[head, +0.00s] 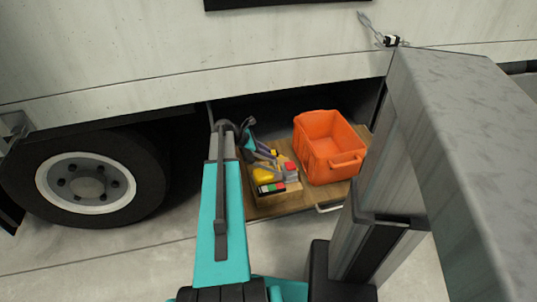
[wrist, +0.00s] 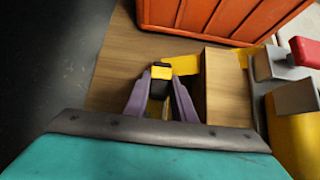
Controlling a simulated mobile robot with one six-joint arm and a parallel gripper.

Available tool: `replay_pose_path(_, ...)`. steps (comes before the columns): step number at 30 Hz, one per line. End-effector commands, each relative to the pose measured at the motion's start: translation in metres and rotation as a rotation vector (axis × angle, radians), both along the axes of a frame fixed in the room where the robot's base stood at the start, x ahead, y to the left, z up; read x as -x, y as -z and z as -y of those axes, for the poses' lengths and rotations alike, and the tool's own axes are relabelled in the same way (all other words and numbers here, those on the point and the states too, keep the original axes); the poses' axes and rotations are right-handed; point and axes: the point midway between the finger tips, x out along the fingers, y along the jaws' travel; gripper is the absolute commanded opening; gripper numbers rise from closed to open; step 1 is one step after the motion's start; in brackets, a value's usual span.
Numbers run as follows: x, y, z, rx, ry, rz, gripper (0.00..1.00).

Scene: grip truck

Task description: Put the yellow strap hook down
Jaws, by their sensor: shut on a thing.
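My gripper (wrist: 160,88) shows in the wrist view with its two purple fingers closed in on a small black and yellow piece, the yellow strap hook (wrist: 160,71). The hook sits between the fingertips, over or on a wooden board (wrist: 120,60); I cannot tell whether it touches the board. Its lower part is hidden between the fingers. In the head view my gripper (head: 268,152) is low over the pull-out wooden tray (head: 300,203) under the truck, left of the orange crate. The hook cannot be made out clearly there.
The orange crate (head: 330,147) stands at the tray's right. A wooden block (wrist: 228,88) is close to the right of my fingers. A yellow item (head: 265,174) and a red-topped item (head: 290,168) lie near the front. Bare board shows left of my fingers. The truck body overhangs.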

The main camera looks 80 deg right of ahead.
Motion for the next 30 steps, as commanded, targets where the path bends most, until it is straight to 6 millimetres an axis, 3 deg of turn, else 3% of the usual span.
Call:
replay_pose_path(5,-0.0003,0.0025,0.0002,-0.001,-0.001,0.0,0.0)
replay_pose_path(6,-0.0004,0.0029,0.0001,0.001,-0.001,0.0,0.27)
replay_pose_path(9,-0.0005,0.0028,0.0001,0.001,-0.001,0.0,0.42)
replay_pose_path(30,-0.0012,0.0059,-0.0002,0.001,-0.001,0.001,0.42)
